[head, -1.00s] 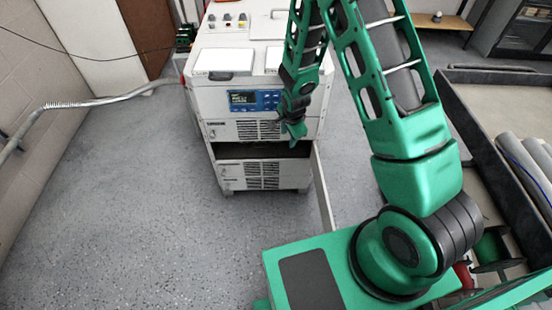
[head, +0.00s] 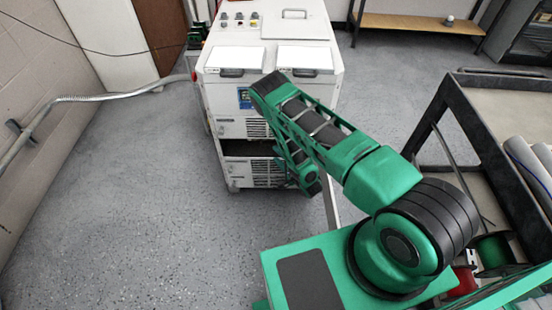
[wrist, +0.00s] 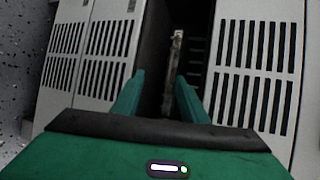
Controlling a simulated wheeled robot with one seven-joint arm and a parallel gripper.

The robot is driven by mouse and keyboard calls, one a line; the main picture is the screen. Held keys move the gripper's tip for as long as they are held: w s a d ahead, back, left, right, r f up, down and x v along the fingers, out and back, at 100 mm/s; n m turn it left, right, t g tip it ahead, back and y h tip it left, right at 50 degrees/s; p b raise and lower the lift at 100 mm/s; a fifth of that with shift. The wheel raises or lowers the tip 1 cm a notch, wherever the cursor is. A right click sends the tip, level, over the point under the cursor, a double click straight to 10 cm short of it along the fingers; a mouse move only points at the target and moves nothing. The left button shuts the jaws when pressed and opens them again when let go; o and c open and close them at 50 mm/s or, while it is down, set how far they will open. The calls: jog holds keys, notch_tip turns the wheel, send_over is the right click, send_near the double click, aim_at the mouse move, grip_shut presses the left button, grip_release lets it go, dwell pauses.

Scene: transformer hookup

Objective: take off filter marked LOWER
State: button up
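A white cabinet (head: 228,105) stands ahead in the head view, with an upper vent grille (head: 258,128) and a lower vent grille (head: 268,168) split by a dark slot. No LOWER marking is readable, so I cannot tell which part is the marked filter. In the wrist view, which is turned sideways, the slotted panels show at the left (wrist: 105,45) and right (wrist: 256,65) of the dark opening (wrist: 152,45). My gripper (wrist: 158,92) is open at the opening, with nothing seen between its fingers. A narrow worn strip (wrist: 176,50) shows inside. My arm hides part of the cabinet front.
A grey corrugated hose (head: 110,97) runs from the left wall to the cabinet. A dark-framed bench (head: 480,140) with rolls and spools stands at the right. The floor (head: 130,220) left of the cabinet is clear.

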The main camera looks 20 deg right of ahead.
aim_at(267, 145)
jog(key=shift+n+t+y, duration=0.6)
jog(key=shift+t, duration=0.2)
jog(key=x, duration=0.6)
jog(key=r+x, duration=0.1)
jog(key=x, duration=0.2)
jog(key=shift+w+a, duration=0.1)
jog(key=shift+a, duration=0.1)
jog(key=shift+c, duration=0.3)
grip_shut()
jog(key=c, duration=0.6)
grip_release()
grip_shut()
